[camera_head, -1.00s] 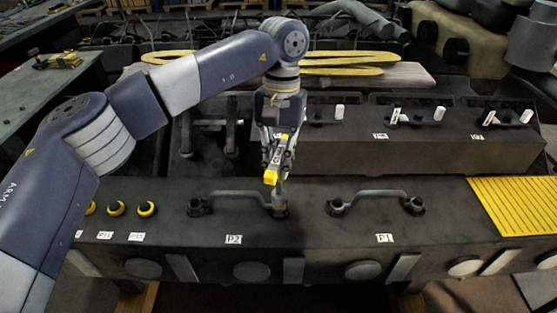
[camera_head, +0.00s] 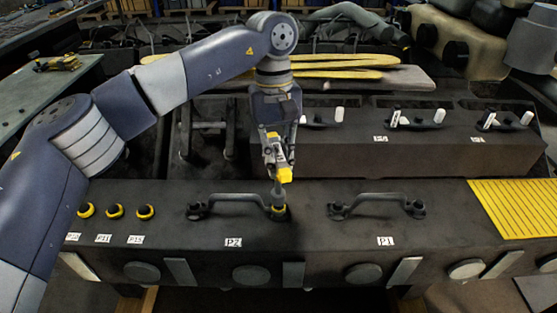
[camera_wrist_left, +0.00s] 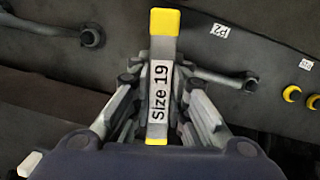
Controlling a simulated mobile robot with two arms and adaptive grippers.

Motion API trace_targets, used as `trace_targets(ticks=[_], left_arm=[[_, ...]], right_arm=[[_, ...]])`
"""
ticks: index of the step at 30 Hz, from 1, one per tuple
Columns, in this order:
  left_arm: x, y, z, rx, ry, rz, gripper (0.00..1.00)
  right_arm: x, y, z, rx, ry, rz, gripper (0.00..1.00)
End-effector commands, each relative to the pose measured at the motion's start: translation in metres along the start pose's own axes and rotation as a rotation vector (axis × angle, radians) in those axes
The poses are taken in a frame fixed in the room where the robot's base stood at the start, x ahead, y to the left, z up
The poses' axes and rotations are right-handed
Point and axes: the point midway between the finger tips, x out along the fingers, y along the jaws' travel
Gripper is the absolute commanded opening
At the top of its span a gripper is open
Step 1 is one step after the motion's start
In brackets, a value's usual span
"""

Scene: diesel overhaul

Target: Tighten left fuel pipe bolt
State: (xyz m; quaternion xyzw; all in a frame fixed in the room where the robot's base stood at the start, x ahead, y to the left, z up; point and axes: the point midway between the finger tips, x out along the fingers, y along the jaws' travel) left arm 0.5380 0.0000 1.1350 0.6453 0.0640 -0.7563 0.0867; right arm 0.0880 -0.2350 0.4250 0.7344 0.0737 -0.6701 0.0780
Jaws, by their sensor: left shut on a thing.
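My left gripper (camera_head: 274,147) is shut on a grey and yellow tool (camera_head: 278,158). In the left wrist view the tool (camera_wrist_left: 160,80) carries the label "Size 19" and lies between the fingers. In the head view the tool stands over the right end of the fuel pipe (camera_head: 237,197) by the P2 label. A dark shaft reaches down from it to the bolt there, where a yellow ring (camera_head: 279,209) shows; exact contact is unclear. The wrist view shows part of this pipe (camera_wrist_left: 220,76), with the tool and fingers hiding its near end. My right gripper is not in view.
A second pipe (camera_head: 375,199) lies to the right, by the P1 label. Several yellow rings (camera_head: 114,211) sit at the left of the dark block. A yellow ribbed mat (camera_head: 515,207) lies at the right. Behind stands a raised block (camera_head: 400,150) with white-tipped parts.

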Motion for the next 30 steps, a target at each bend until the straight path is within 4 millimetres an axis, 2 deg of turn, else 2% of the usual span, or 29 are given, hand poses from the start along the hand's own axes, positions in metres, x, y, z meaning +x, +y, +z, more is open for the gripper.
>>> trace_targets(ticks=[30], left_arm=[[0.001, 0.0, -0.001, -0.652, 0.011, 0.106, 0.0]], right_arm=[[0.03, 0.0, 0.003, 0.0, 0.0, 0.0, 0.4]])
